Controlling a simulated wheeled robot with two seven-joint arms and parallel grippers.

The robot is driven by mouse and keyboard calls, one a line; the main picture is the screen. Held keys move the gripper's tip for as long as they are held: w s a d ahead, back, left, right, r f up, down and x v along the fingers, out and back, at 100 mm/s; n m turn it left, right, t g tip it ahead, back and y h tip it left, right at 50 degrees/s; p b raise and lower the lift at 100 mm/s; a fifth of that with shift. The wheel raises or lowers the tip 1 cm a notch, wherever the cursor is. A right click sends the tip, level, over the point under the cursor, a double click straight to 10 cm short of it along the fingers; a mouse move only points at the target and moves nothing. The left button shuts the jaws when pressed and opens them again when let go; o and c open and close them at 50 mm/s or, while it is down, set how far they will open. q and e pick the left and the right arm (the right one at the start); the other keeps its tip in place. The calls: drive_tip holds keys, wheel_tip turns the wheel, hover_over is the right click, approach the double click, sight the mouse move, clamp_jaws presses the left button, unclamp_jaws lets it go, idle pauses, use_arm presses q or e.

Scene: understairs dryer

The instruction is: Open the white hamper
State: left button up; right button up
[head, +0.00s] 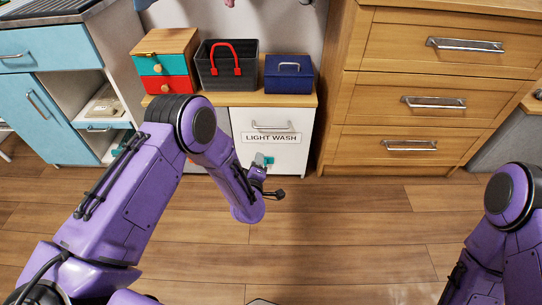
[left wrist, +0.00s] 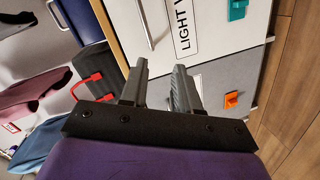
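The white hamper (head: 290,156) is a white front under a wooden counter, with a "LIGHT WASH" label (head: 272,138) and a metal bar handle (head: 273,126) above it. It looks shut. In the left wrist view, turned sideways, the hamper front (left wrist: 215,35) shows at the top with its handle (left wrist: 146,22) and a teal clip (left wrist: 237,9). My left gripper (head: 260,163) is in front of the hamper's lower part, below the handle in the head view. Its fingers (left wrist: 161,82) are apart and empty. My right gripper is out of view.
A grey front with an orange clip (left wrist: 231,100) adjoins the hamper. On the counter stand a teal-and-red drawer box (head: 165,75), a dark basket with red handle (head: 227,66) and a blue box (head: 288,75). Wooden drawers (head: 430,90) stand right. The floor (head: 340,230) is clear.

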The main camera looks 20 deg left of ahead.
sight(271, 128)
use_arm(q)
drive_tip(key=w+d+f+n+t+y+b, duration=0.2)
drive_tip(key=w+f+n+t+b, duration=0.25)
drive_tip(key=w+b, duration=0.55)
drive_tip(key=shift+n+g, duration=0.25)
drive_tip(key=shift+n, duration=0.3)
drive_tip(key=b+x, duration=0.2)
drive_tip(key=x, duration=0.1)
drive_tip(key=r+b+x, duration=0.1)
drive_tip(key=b+x, duration=0.1)
drive_tip(key=x, duration=0.1)
drive_tip(key=b+x, duration=0.2)
drive_tip(key=x, duration=0.2)
drive_tip(key=shift+s+a+r, duration=0.15)
drive_tip(key=shift+s+r, duration=0.1)
drive_tip(key=shift+r, duration=0.05)
clamp_jaws()
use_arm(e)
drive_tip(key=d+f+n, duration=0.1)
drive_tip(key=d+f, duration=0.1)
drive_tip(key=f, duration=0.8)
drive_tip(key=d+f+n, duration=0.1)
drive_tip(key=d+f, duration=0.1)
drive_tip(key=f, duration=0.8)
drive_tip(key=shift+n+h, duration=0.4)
